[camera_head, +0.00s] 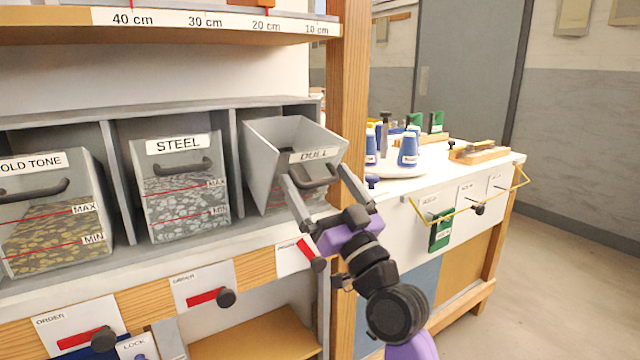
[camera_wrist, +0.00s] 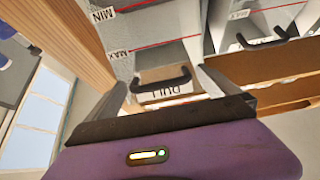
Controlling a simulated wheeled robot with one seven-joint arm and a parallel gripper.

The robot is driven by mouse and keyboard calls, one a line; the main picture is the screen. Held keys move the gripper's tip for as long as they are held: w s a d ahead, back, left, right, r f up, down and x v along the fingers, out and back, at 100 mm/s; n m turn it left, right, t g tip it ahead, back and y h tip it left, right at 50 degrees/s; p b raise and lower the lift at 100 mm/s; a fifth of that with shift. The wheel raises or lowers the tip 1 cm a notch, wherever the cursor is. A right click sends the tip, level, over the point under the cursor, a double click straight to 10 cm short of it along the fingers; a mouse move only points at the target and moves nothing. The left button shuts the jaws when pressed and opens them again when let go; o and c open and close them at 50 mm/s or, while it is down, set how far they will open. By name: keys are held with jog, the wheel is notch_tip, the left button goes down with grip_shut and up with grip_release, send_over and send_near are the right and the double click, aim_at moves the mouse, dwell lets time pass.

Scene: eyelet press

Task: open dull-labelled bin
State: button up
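The bin labelled DULL (camera_head: 262,150) is at the right end of the bin row and is tilted forward out of its bay, its open top showing. Its dark handle (camera_head: 318,177) is on the front by the label. My gripper (camera_head: 322,183) is at this front, its two fingers spread on either side of the handle. In the wrist view the handle (camera_wrist: 162,82) and upside-down DULL label lie between the open fingertips (camera_wrist: 165,84). I cannot tell whether a finger touches the bin. The lower front of the bin is partly hidden by my gripper.
The STEEL bin (camera_head: 180,190) and the OLD TONE bin (camera_head: 50,215) sit upright to the left. A wooden post (camera_head: 345,90) stands just right of the DULL bin. A white table (camera_head: 400,200) with blue spools is farther right.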

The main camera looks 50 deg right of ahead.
jog(key=b+v, duration=0.2)
jog(key=v, duration=0.5)
jog(key=shift+s+f+b, duration=0.2)
jog(key=shift+s+b, duration=0.15)
dwell(0.5)
